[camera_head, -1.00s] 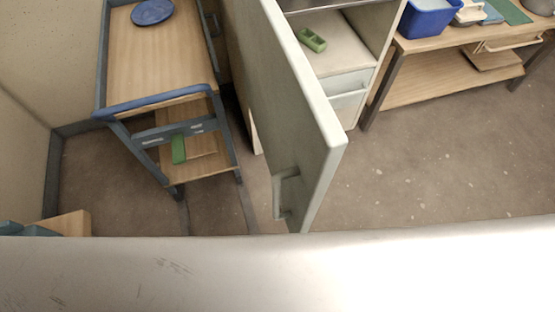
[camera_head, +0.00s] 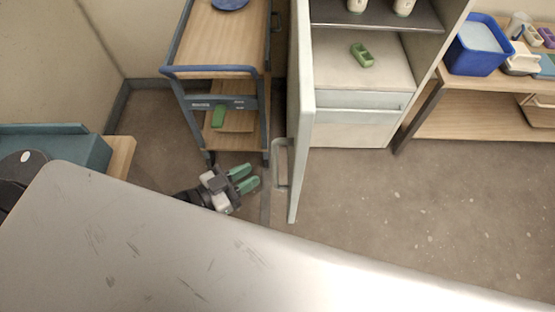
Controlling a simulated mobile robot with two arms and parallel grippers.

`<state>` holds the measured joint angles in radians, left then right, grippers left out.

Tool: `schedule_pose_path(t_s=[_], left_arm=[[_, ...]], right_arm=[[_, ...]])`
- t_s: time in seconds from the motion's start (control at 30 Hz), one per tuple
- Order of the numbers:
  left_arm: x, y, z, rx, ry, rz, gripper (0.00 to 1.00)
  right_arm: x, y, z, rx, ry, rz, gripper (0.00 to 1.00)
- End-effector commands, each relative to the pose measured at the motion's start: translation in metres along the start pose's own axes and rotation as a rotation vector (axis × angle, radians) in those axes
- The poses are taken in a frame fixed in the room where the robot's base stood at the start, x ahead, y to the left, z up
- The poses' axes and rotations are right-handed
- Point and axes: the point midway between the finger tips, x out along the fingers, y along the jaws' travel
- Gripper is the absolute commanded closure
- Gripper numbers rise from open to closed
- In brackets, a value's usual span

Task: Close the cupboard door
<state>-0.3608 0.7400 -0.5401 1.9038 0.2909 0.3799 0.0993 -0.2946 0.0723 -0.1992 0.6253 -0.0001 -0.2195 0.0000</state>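The pale cupboard (camera_head: 406,120) stands open at the upper middle, with a shelf and a drawer front inside it. Its door (camera_head: 302,100) is swung wide and stands out toward me, seen nearly edge-on. The door handle (camera_head: 282,165) is on the door's left face, near its free edge. My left gripper (camera_head: 252,178) has green fingers, spread apart with nothing between them. It is left of the handle and a little lower in the picture, apart from it. My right gripper is not in view.
A trolley (camera_head: 213,71) with a blue plate (camera_head: 229,3) stands left of the door. A green block (camera_head: 362,55) lies in the cupboard. A workbench with a blue bucket (camera_head: 476,47) is at right. Floor (camera_head: 400,210) before the cupboard is clear.

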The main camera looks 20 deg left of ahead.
Motion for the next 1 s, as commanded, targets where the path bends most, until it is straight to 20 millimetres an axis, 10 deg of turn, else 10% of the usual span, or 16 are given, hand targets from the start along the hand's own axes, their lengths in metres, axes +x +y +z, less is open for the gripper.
schedule_pose_path(t_s=[0.4, 0.8, 1.0], left_arm=[[0.07, 0.0, -0.001, 0.0, 0.0, -0.002, 0.74], [0.078, 0.0, 0.001, 0.001, -0.002, -0.001, 0.74], [0.078, 0.0, 0.001, 0.001, -0.002, -0.001, 1.0]], right_arm=[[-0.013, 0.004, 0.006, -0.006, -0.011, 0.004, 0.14], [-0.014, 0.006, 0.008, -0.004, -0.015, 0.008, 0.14], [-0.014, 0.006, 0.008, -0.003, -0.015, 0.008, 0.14]])
